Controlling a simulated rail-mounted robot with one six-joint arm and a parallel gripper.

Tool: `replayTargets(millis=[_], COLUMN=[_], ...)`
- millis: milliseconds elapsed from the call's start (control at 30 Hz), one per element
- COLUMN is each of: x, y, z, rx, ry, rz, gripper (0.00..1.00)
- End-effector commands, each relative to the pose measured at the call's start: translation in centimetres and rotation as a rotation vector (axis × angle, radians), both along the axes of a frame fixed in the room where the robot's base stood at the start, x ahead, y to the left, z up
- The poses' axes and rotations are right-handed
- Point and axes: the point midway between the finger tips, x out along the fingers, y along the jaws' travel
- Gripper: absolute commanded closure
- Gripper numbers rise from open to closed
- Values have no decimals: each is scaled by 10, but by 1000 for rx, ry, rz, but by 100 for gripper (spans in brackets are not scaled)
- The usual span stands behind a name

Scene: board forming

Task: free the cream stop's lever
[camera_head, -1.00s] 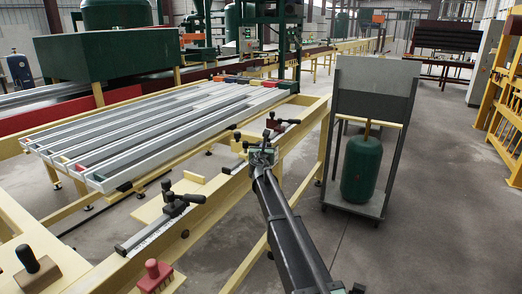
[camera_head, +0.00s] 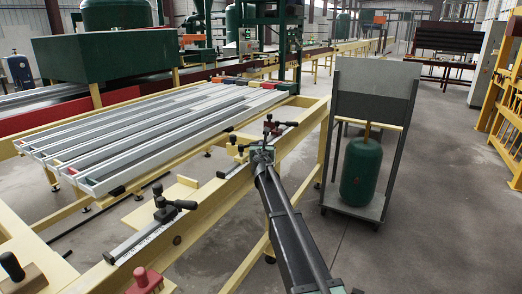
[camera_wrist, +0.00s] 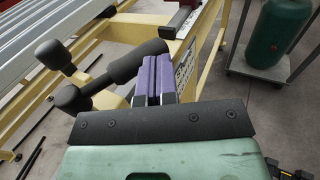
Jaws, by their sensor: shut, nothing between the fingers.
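My gripper shows in the head view (camera_head: 262,152) over the yellow rail and in the wrist view (camera_wrist: 155,78), its purple-sided fingers together with nothing between them. Beside the fingers, in the wrist view, is a black lever bar (camera_wrist: 135,62) with black knobs at its left. It appears close to or against the fingers; contact cannot be told. In the head view this stop (camera_head: 240,152) is just left of my gripper.
A stop with a reddish block (camera_head: 274,128) is just beyond my gripper. Another black-levered stop (camera_head: 166,206) is nearer on the rail. Grey metal channels (camera_head: 150,140) lie on the left. A trolley with a green tank (camera_head: 361,170) stands right, with clear floor beyond.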

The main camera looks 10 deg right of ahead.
Motion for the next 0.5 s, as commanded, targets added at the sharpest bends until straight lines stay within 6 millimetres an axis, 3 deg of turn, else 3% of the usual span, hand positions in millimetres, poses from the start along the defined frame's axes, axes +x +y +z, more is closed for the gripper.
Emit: replayTargets(millis=[500], x=[38], y=[4], z=[0], rx=[0], ry=[0], rz=[0], gripper=[100])
